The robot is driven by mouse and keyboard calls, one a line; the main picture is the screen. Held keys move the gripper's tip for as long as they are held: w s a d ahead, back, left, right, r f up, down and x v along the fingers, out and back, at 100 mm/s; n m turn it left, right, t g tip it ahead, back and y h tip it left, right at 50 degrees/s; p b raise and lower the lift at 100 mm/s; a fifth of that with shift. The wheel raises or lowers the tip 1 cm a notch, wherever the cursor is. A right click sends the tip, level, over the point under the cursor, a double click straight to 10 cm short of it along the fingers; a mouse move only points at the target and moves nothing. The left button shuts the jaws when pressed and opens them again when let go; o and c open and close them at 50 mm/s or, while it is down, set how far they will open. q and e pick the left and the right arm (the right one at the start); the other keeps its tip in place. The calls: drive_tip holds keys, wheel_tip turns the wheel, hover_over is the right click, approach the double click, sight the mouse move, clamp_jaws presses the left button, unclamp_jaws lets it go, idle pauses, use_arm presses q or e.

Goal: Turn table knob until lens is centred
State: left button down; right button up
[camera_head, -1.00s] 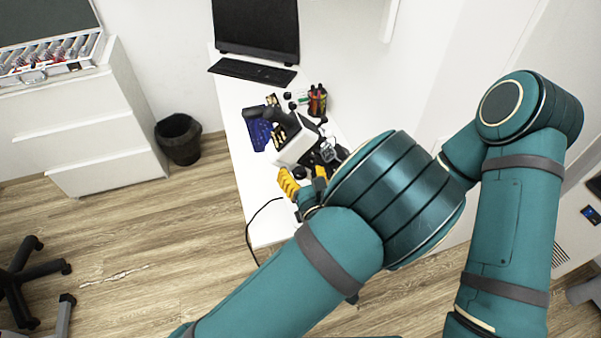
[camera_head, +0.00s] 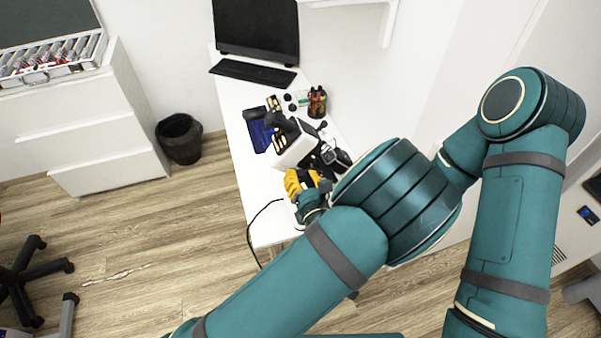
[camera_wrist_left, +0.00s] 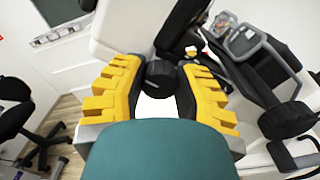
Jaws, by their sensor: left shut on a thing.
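A white and black optical instrument (camera_head: 292,142) stands on the white table, with its dark eyepiece end toward the back left. My left gripper (camera_head: 304,182) is at its near side, its yellow fingers close together. In the left wrist view the gripper (camera_wrist_left: 160,76) has its yellow fingers on either side of a round black knob (camera_wrist_left: 160,74) and is shut on it. The knob is hidden by the fingers in the head view. Grey-framed clear panes (camera_wrist_left: 243,42) show on the instrument in the wrist view; I cannot tell whether a lens is centred. My right gripper is out of view.
The table (camera_head: 238,150) also holds a monitor (camera_head: 256,30), a keyboard (camera_head: 252,71), a blue tray (camera_head: 259,134) and a pen holder (camera_head: 317,101). A black cable (camera_head: 250,232) hangs over the near left edge. A bin (camera_head: 180,138) stands on the floor.

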use_arm(q)
drive_tip(key=shift+r, duration=0.1)
drive_tip(key=c, duration=0.6)
unclamp_jaws()
drive_tip(key=shift+s, duration=0.1)
drive_tip(key=v, duration=1.1)
drive_tip(key=shift+s+d, duration=0.2)
drive_tip(key=shift+s, duration=0.15)
